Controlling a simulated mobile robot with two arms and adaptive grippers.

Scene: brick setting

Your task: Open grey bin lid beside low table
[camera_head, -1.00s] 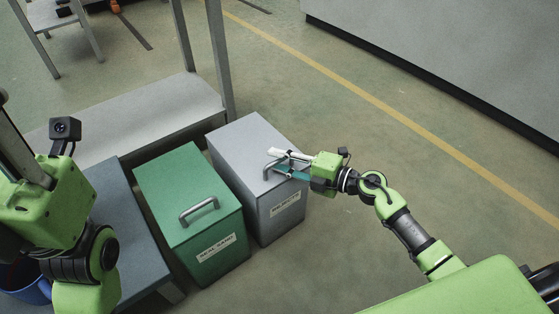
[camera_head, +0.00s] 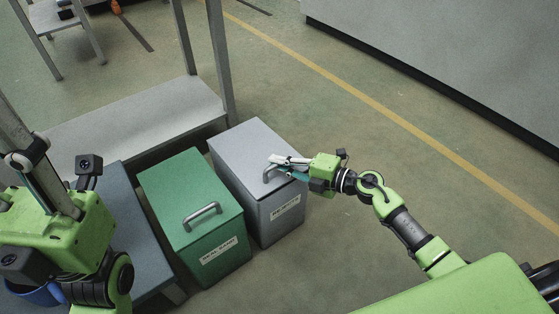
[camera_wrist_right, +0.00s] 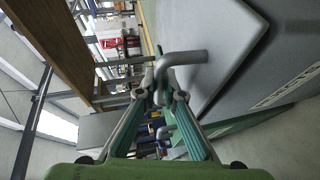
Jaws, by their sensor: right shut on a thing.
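The grey bin (camera_head: 282,217) stands on the floor beside the green bin, with a white label on its front. Its grey lid (camera_head: 238,146) lies flat and looks closed. My right gripper (camera_head: 273,166) is shut on the lid's bar handle, reaching in from the right. In the right wrist view the handle (camera_wrist_right: 184,58) shows at the fingertips (camera_wrist_right: 162,95). The low blue-grey table (camera_head: 140,215) is left of the bins. My left gripper (camera_head: 42,178) is over the table's left side; its fingertips are partly cut off and I cannot tell its state.
The green bin (camera_head: 190,200), with its own handle, stands between the low table and the grey bin. A grey shelf (camera_head: 140,118) with metal posts is behind the bins. A blue container (camera_head: 35,296) is partly hidden by my left arm. Floor to the right is clear.

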